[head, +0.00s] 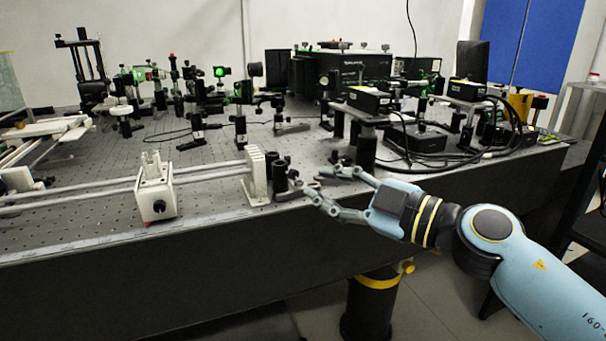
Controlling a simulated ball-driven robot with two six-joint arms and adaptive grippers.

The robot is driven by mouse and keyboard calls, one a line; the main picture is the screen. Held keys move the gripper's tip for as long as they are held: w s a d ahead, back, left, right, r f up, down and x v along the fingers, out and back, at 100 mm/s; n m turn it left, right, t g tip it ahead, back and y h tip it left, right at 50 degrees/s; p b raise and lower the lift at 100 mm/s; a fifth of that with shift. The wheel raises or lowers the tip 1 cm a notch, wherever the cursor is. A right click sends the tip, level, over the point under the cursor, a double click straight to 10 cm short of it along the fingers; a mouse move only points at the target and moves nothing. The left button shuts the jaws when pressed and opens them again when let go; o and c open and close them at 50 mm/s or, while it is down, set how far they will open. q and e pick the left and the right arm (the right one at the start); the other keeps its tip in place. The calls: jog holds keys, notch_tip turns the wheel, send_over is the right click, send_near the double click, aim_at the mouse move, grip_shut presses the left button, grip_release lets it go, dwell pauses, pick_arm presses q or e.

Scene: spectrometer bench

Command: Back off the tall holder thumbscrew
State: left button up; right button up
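My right gripper (314,182) reaches in from the right over the front edge of the bench. Its two fingers are spread apart with nothing seen between them. The fingertips are just right of a short black post holder (280,177) beside the white end block. A taller, thicker black post (366,150) stands behind the gripper under a raised black device. Which of these is the tall holder, I cannot tell for sure. The thumbscrew is too small to make out, and I cannot tell whether a fingertip touches anything. My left gripper is not in view.
A white block (157,190) sits on long rails at the front left, ending at a white end block (257,175). Optics on posts, such as one with a green-lit face (220,72), crowd the back. Black cables (520,125) loop at the right. The perforated bench top (100,225) is bare at front left.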

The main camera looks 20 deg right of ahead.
aim_at(297, 176)
jog(key=x, duration=0.5)
jog(key=shift+w, duration=0.1)
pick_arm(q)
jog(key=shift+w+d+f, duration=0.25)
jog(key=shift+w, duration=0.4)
pick_arm(e)
grip_shut()
